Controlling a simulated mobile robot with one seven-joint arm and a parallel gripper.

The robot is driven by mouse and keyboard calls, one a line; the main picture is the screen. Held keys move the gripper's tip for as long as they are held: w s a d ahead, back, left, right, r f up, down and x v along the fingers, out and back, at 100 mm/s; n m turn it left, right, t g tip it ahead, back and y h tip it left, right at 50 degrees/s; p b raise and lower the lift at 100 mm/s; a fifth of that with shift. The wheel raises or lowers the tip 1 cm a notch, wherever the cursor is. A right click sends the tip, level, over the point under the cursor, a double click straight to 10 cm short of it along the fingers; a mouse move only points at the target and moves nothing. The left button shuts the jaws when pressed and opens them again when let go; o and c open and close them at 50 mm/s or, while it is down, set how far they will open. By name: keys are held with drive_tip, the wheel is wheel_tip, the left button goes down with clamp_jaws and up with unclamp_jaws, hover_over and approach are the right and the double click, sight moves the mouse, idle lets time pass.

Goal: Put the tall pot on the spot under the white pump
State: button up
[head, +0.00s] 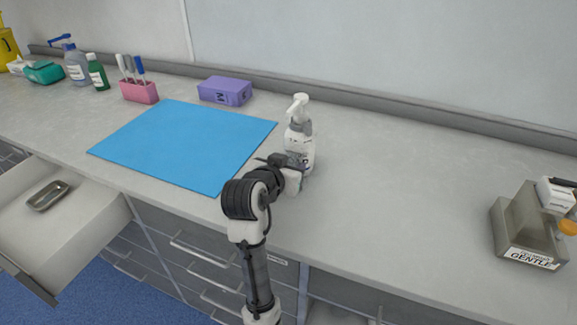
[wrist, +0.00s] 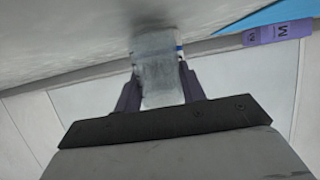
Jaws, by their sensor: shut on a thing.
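A bottle (head: 302,140) with a white pump head (head: 299,103), a grey collar and a printed label is upright at the middle of the counter, right of the blue mat. My gripper (head: 290,163) is at its lower body and hides part of it. In the wrist view my gripper (wrist: 160,85) is shut on a pale grey, cloudy body (wrist: 157,70) with a white and blue edge, which looks like this bottle. I cannot tell whether its base touches the counter. No other thing is clearly a tall pot.
A blue mat (head: 185,140) lies left. Behind it are a purple box (head: 225,91), pink pen holder (head: 139,92), green bottle (head: 97,72) and blue-pump bottle (head: 76,66). A grey stand (head: 525,230) is far right. An open drawer (head: 75,225) holds a metal tray (head: 48,196). The counter's right middle is clear.

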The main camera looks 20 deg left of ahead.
drive_tip(key=shift+f, duration=0.35)
drive_tip(key=shift+f, duration=0.15)
drive_tip(key=o, duration=1.1)
drive_tip(key=shift+r, duration=0.2)
drive_tip(key=b+v, duration=0.1)
drive_tip(key=v, duration=1.1)
drive_tip(key=shift+f, duration=0.1)
